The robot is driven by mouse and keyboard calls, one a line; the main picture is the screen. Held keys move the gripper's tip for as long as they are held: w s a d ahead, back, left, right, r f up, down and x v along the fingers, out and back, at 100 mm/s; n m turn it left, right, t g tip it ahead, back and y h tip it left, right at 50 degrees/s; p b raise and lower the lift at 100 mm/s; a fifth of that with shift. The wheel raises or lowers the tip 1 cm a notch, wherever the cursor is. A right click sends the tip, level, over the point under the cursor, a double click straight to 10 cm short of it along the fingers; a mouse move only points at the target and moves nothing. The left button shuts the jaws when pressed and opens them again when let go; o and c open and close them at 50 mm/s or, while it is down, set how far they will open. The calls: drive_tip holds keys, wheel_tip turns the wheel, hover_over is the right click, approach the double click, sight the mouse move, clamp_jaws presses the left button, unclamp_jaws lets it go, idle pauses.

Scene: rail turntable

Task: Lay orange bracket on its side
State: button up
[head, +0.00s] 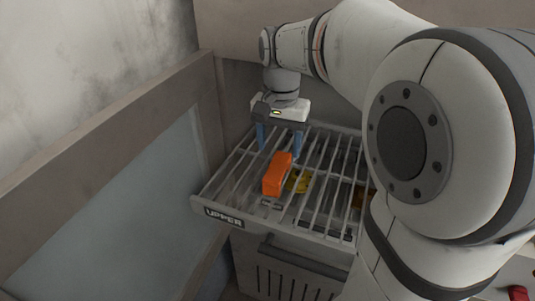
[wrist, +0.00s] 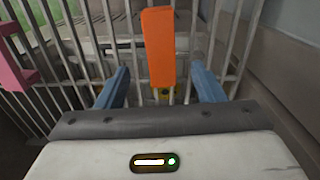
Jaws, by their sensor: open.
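The orange bracket (head: 277,175) rests on the barred upper rack (head: 232,183), near its front left part, in the head view. In the wrist view the orange bracket (wrist: 158,47) shows as a long block ahead of the fingers, lying roughly in line between them. My gripper (head: 280,146) is open, with its two blue fingers pointing down behind the bracket. In the wrist view my gripper (wrist: 161,88) has one finger on either side of the bracket's near end. I cannot tell whether either finger touches it.
A yellow piece (head: 299,181) lies just right of the bracket, at or below the bars. A pink object (wrist: 14,55) shows at the left in the wrist view. A wall and a framed panel (head: 110,165) stand left of the rack. A red object (head: 518,293) lies at lower right.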

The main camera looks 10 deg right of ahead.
sight(277, 165)
drive_tip(key=shift+w+a+f, duration=0.1)
drive_tip(key=shift+f, duration=0.25)
wheel_tip(277, 165, down, 7)
drive_tip(key=shift+p, duration=0.7)
drive_tip(key=shift+c, duration=0.3)
drive_tip(key=c, duration=1.2)
